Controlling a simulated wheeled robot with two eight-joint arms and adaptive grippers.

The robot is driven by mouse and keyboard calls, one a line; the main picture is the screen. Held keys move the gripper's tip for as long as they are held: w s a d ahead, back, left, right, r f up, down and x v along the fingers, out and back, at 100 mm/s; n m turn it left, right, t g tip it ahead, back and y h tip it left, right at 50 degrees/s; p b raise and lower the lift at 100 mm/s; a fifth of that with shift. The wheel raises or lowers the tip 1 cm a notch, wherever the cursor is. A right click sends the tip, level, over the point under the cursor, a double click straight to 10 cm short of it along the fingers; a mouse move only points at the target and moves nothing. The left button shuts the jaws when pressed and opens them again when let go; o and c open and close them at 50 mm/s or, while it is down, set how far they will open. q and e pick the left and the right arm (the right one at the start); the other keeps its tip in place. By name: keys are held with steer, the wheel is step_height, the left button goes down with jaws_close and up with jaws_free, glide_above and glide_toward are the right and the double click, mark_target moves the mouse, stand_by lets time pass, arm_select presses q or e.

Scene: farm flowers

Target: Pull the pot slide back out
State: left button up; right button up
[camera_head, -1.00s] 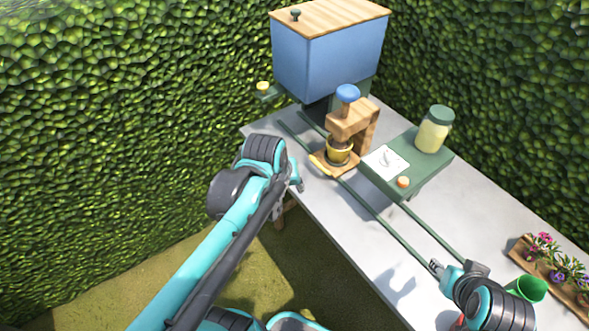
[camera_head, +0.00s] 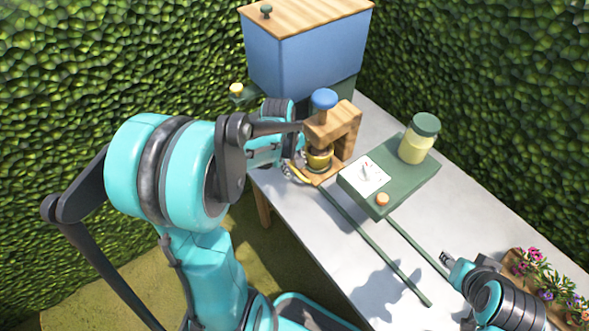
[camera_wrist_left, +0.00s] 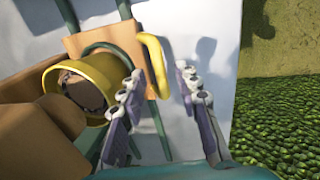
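The pot slide (camera_head: 328,177) is a small wooden board on green rails, with a yellow handle (camera_wrist_left: 152,62) at its near edge. A yellow pot (camera_head: 319,158) with dark soil stands on it, under a wooden press (camera_head: 342,121) with a blue knob; the left wrist view also shows the pot (camera_wrist_left: 101,73). My left gripper (camera_wrist_left: 159,72) is open at the handle, which shows between its fingertips; contact is unclear. In the head view the left arm partly hides the handle. My right gripper (camera_head: 446,258) is over the table at the lower right, its opening too small to judge.
A blue bin (camera_head: 305,60) with a wooden lid stands behind the press. A green stand (camera_head: 402,174) with a jar (camera_head: 419,138), white card and orange knob is to the right. Flowers in a wooden tray (camera_head: 512,262) sit at the far right. The front rails are clear.

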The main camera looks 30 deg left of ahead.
arm_select(q)
steer(key=shift+f, duration=0.2)
steer(key=shift+c, duration=0.2)
jaws_close()
steer(key=s+d, duration=0.1)
steer(key=d, duration=0.2)
steer(key=s+d, duration=0.1)
steer(key=d, duration=0.2)
steer(key=s+d+p, duration=0.1)
steer(key=d, duration=0.2)
steer(key=shift+s+d, duration=0.1)
steer(key=shift+s, duration=0.3)
steer(key=shift+o, duration=0.2)
jaws_free()
step_height(320, 180, up, 12)
steer(key=s, duration=0.2)
steer(key=shift+a, duration=0.45)
